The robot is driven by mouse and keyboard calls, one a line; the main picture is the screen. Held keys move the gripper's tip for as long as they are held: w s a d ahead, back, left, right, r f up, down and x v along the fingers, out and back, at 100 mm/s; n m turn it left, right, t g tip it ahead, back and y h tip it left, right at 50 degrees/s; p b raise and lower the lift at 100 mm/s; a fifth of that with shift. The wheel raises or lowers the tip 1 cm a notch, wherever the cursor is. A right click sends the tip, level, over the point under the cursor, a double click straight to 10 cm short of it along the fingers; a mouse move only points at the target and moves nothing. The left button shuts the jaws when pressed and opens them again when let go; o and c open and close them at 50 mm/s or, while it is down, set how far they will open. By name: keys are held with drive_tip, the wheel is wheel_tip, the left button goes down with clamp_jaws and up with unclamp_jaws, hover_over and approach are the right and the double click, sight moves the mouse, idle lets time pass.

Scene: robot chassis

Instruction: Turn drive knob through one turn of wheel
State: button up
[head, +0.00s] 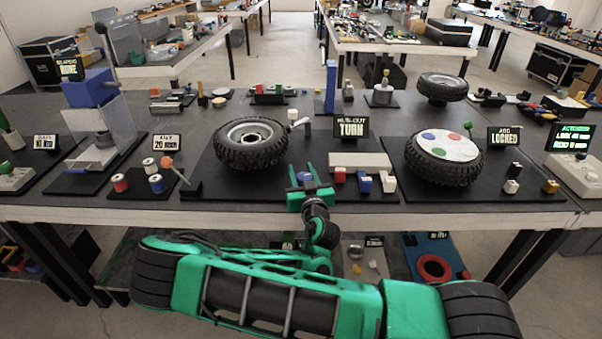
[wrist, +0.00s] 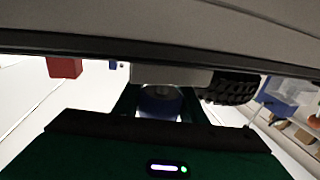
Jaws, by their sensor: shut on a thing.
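My gripper (head: 306,181) is at the front edge of the table, just right of the front of the left wheel (head: 250,145). In the wrist view, the gripper (wrist: 160,100) has its fingers on both sides of a round blue knob (wrist: 158,107), shut on it. I take this to be the drive knob; the fingers and gripper body hide much of it. The wheel is a black tyre with a light rim, lying flat on a dark plate. A sign (head: 352,128) reading "RUN-OUT TURN" stands behind and to the right of the gripper.
Small red, blue and white blocks (head: 365,183) lie close to the right of my gripper. A pale flat block (head: 360,160) sits behind them. A second wheel with coloured discs (head: 445,157) is further right.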

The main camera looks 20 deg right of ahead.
drive_tip(key=shift+w+a+r+n+y, duration=0.1)
drive_tip(key=shift+a+n+y, duration=0.3)
drive_tip(key=shift+y, duration=0.2)
drive_tip(key=o, duration=1)
